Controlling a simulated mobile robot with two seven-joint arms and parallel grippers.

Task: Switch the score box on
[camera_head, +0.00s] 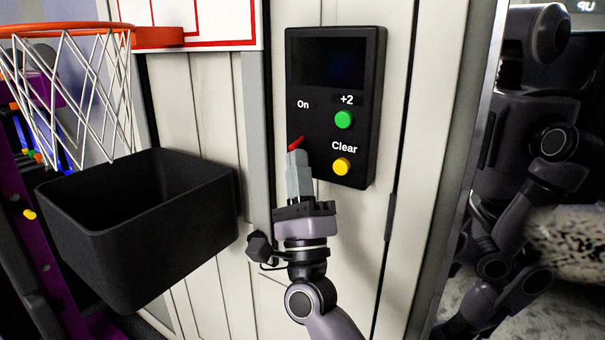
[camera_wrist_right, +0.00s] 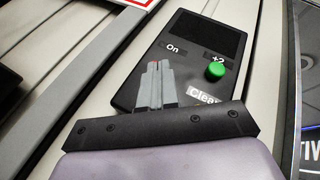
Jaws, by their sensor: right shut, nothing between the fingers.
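The black score box (camera_head: 320,113) is mounted on the pale panelled wall, and its screen (camera_head: 333,62) is dark. Below the screen are the "On" label, a green "+2" button (camera_head: 343,119) and a yellow "Clear" button (camera_head: 341,167). A red switch (camera_head: 296,144) shows under "On", just above my right gripper's tips. My right gripper (camera_head: 297,158) is shut and empty, its fingertips at the switch; I cannot tell if they touch it. In the right wrist view the fingers (camera_wrist_right: 155,80) cover most of the switch, and the green button (camera_wrist_right: 215,70) shows beside them. My left gripper is not in view.
A black bin (camera_head: 140,235) sits at left below a basketball hoop (camera_head: 70,30) and its net. A mirror at right (camera_head: 540,170) reflects my body. Bare wall panels surround the box.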

